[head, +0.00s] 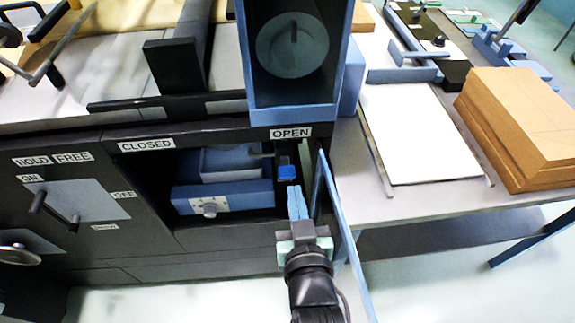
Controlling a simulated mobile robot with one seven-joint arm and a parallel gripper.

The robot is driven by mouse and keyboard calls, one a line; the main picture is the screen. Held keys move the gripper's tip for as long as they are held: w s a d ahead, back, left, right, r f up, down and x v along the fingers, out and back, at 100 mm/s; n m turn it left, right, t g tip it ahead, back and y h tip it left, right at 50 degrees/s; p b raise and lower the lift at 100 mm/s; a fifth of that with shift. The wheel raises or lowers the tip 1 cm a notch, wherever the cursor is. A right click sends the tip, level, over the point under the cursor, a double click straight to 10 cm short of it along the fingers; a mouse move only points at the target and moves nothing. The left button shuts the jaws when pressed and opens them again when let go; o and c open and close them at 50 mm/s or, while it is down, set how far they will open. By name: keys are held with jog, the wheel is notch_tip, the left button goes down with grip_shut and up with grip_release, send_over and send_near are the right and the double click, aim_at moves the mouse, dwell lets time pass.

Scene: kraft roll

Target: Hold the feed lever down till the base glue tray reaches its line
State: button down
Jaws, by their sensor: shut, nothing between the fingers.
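My gripper (295,190) is in front of the dark machine, by the right edge of its opening. Its light blue fingers are shut with nothing between them. A small bright blue block (287,171), which looks like the feed lever's tip, shows just beyond the fingertips; I cannot tell whether they touch. Inside the opening, left of my gripper, sits a blue tray-like box (232,160), perhaps the base glue tray. A blue unit with a pale dial (209,207) is below it. No glue level or line can be made out.
A blue-edged door (340,235) stands open close to the right of my gripper. Signs read CLOSED (146,145) and OPEN (290,132). A handle (55,212) juts from the left panel. A table at right holds a white sheet (425,130) and brown stack (525,125).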

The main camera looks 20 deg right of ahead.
send_over(289, 177)
notch_tip(289, 177, down, 3)
jog(key=shift+s+a+f+b, duration=0.1)
jog(key=shift+s+f+b, duration=0.25)
jog(key=shift+f, duration=0.3)
jog(key=shift+s+a+f+b, duration=0.1)
jog(key=shift+f+b, duration=0.3)
jog(key=shift+f, duration=0.7)
jog(key=shift+f+b, duration=0.2)
jog(key=shift+b, duration=0.4)
jog(key=shift+f+b, duration=0.1)
jog(key=shift+b, duration=0.25)
jog(key=shift+s+t, duration=0.1)
jog(key=shift+t, duration=0.2)
